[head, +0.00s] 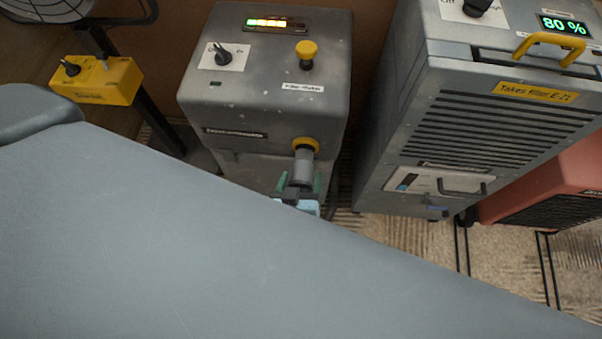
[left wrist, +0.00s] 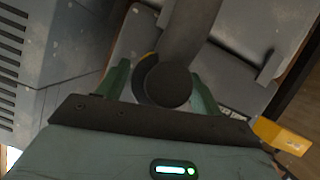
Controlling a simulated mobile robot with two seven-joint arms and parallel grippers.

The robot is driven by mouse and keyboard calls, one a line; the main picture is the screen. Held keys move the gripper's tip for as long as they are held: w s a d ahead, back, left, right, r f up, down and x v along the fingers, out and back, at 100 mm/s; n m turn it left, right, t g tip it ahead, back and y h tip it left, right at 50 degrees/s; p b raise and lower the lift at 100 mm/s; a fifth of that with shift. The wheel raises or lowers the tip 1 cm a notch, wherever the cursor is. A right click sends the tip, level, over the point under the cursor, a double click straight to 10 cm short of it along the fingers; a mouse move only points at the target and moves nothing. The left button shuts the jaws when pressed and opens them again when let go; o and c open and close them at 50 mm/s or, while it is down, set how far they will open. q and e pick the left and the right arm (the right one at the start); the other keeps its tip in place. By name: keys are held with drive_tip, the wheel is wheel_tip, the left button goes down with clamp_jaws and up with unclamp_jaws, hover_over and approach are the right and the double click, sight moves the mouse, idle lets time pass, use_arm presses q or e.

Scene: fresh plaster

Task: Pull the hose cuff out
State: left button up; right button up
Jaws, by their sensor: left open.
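The hose cuff (head: 303,166) is a short grey cylinder on the front of the grey machine (head: 238,133). Its upper end meets a yellow ring (head: 306,146) there. My left gripper (head: 300,182) is at the cuff's lower end, its green fingers open on either side. In the left wrist view the fingers (left wrist: 160,78) stand apart, with the cuff's dark round end (left wrist: 168,86) between them and a grey tube (left wrist: 190,30) running up behind. I cannot tell whether either finger touches it. My right gripper is not in view.
The grey machine carries a black knob (head: 222,54), a yellow button (head: 306,50) and a lit bar display (head: 268,22). A vented grey unit (head: 470,130) stands right, a red unit (head: 548,180) beyond it. A yellow box (head: 108,80) is at left. My grey arm covers the lower picture.

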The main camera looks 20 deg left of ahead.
use_arm(q)
drive_tip(key=p+v, duration=0.1)
drive_tip(key=v, duration=0.6)
drive_tip(key=shift+s, duration=0.3)
drive_tip(key=shift+d, duration=0.1)
